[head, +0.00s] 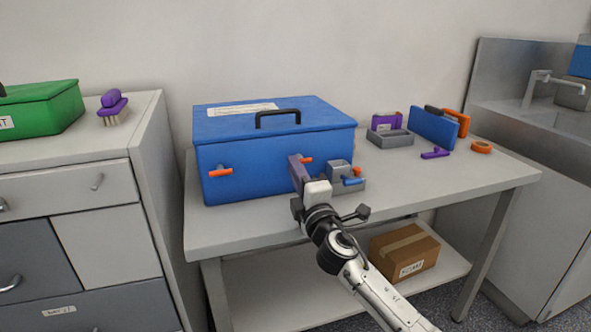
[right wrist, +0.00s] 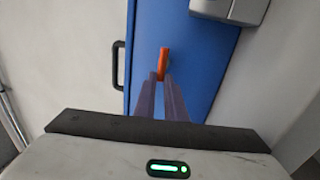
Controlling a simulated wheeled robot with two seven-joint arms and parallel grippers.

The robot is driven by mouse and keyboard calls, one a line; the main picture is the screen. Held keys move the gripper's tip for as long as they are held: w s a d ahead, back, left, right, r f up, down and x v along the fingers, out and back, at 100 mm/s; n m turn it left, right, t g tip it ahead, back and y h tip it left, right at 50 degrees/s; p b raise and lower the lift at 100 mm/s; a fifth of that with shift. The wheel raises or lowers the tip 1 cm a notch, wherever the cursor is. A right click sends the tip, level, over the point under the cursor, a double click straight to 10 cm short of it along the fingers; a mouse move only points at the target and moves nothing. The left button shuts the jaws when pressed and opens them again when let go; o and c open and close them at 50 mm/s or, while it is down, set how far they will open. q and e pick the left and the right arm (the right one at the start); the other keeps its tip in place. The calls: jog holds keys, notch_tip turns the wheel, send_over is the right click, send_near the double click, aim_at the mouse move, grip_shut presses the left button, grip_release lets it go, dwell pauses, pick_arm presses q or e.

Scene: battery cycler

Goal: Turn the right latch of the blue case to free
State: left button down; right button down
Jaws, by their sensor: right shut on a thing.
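The blue case (head: 255,170) stands on the grey table with its lid down and a black handle (head: 278,118) on top. Its left latch (head: 220,172) is an orange bar lying nearly level on the front face. Its right latch (head: 306,160) is orange and mostly hidden behind my right gripper (head: 296,162) in the head view. In the right wrist view, the right latch (right wrist: 163,62) lies between the fingertips of my right gripper (right wrist: 162,80), which is shut on it. The blue front (right wrist: 200,60) fills the space behind. My left gripper is not in view.
A grey block with orange and blue parts (head: 340,172) stands close right of my right gripper. A grey tray (head: 390,138), a blue panel (head: 432,128) and an orange ring (head: 481,147) are farther right. The table's front right (head: 440,175) is clear.

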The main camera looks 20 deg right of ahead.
jog(key=shift+f, duration=0.1)
jog(key=c, duration=1.8)
grip_release()
jog(key=s, duration=0.3)
jog(key=s+f, duration=0.1)
jog(key=s, duration=0.2)
jog(key=s+f, duration=0.1)
jog(key=s, duration=0.3)
jog(key=shift+d+p, duration=0.2)
jog(key=shift+p, duration=0.1)
